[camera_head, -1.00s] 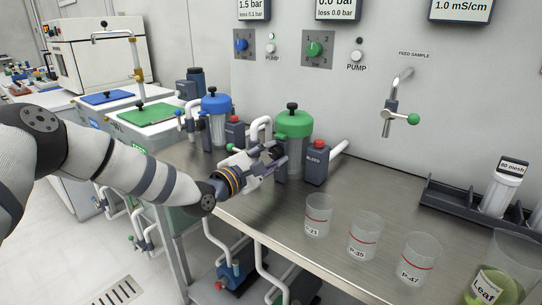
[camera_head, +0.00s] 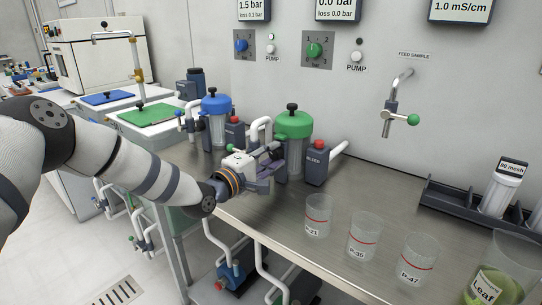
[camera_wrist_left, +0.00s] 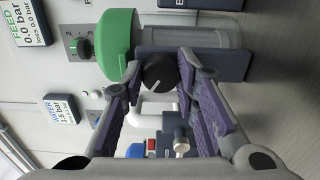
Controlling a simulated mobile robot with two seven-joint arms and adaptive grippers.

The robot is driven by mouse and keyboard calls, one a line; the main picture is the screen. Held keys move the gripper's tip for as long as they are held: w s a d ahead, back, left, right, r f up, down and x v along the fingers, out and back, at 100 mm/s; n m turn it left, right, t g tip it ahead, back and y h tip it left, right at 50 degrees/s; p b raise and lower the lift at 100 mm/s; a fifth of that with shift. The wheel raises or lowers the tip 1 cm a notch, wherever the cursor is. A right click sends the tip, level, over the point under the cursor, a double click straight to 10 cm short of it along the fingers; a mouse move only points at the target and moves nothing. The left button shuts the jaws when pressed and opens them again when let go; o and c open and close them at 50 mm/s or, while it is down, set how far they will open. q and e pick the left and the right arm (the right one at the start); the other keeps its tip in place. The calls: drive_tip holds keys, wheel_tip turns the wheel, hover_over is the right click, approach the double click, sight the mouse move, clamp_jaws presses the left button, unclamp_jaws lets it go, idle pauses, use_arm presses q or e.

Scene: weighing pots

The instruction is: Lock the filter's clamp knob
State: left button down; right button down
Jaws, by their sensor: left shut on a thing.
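The green-topped filter (camera_head: 293,140) stands on the steel bench, with its green lid (camera_wrist_left: 118,48) and clear body sideways in the left wrist view. Its clamp knob (camera_wrist_left: 158,72) is black and round with a pale line across its face. My left gripper (camera_head: 267,163) is at the filter's left front side. In the left wrist view its purple-padded fingers lie on either side of the knob, and it is shut on it. In the head view the fingers mostly hide the knob. My right gripper is not in view.
A blue-topped filter (camera_head: 216,116) stands to the left. A dark block with a red top (camera_head: 317,164) is close right of the green filter. Clear beakers (camera_head: 318,215) stand along the bench front, with a dark rack (camera_head: 452,198) behind. Bare steel lies between.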

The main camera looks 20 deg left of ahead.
use_arm(q)
drive_tip(key=m, duration=0.6)
drive_tip(key=shift+m+p, duration=0.3)
drive_tip(key=shift+p, duration=0.05)
drive_tip(key=m, duration=0.4)
drive_tip(key=shift+m+p, duration=0.3)
drive_tip(key=shift+m, duration=0.1)
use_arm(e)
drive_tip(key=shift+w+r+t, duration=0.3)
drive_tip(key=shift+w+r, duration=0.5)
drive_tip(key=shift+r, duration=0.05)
use_arm(q)
drive_tip(key=c, duration=1.2)
unclamp_jaws()
drive_tip(key=shift+c, duration=0.2)
drive_tip(key=shift+a+f, duration=0.1)
drive_tip(key=shift+a, duration=0.1)
